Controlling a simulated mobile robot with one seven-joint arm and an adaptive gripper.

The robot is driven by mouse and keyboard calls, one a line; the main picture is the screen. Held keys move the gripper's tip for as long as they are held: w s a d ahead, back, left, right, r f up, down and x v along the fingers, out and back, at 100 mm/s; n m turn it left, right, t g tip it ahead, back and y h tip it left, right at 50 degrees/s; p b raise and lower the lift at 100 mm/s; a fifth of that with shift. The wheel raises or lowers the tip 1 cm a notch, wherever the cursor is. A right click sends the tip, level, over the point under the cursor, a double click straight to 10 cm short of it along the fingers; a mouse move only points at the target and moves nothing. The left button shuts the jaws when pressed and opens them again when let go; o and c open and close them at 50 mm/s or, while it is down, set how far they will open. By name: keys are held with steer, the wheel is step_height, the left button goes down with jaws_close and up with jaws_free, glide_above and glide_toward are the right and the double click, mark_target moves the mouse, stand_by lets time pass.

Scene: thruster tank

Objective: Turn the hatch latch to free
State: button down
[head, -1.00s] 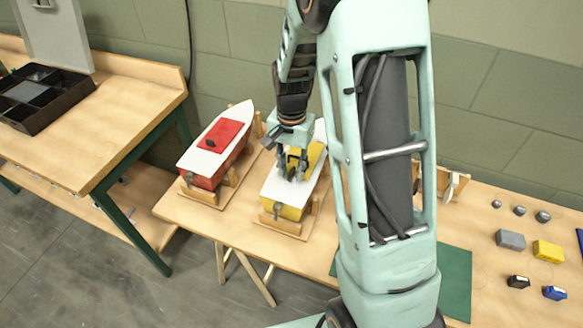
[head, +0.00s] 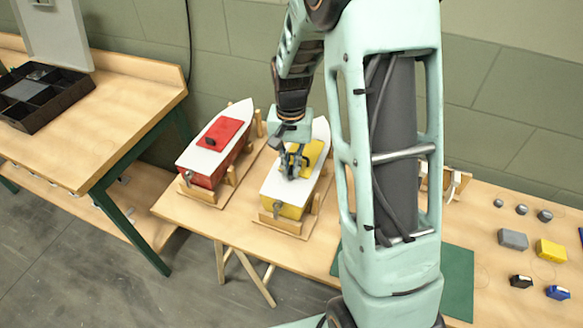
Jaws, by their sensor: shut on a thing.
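A yellow and white model boat (head: 285,192) sits in a wooden cradle on the table, with a yellow hatch (head: 314,153) on its deck. My gripper (head: 292,174) reaches down onto the hatch from above. Its jaws are shut on the hatch latch, which the fingers mostly hide. The latch's exact angle cannot be made out. A red and white boat (head: 200,172) stands in its own cradle to the left. Its red hatch carries a dark latch (head: 210,142) in plain view.
My arm covers the middle of the table. To the right lie a grey block (head: 513,239), a yellow block (head: 551,250), small dark and blue pieces, several metal knobs and a green mat (head: 458,285). A black compartment tray (head: 45,97) is on the left bench.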

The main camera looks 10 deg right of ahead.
steer(key=n+b, duration=0.1)
steer(key=n, duration=0.2)
steer(key=shift+w+a+n, duration=0.1)
steer(key=shift+n, duration=0.3)
steer(key=n, duration=0.3)
steer(key=shift+a+n, duration=0.15)
steer(key=shift+n, duration=0.15)
steer(key=n, duration=0.3)
steer(key=shift+a+n, duration=0.1)
steer(key=shift+n, duration=0.2)
steer(key=shift+a+n, duration=0.1)
steer(key=shift+n, duration=2)
steer(key=c, duration=2)
jaws_free()
steer(key=shift+s, duration=0.2)
steer(key=shift+c, duration=0.2)
steer(key=shift+r, duration=0.15)
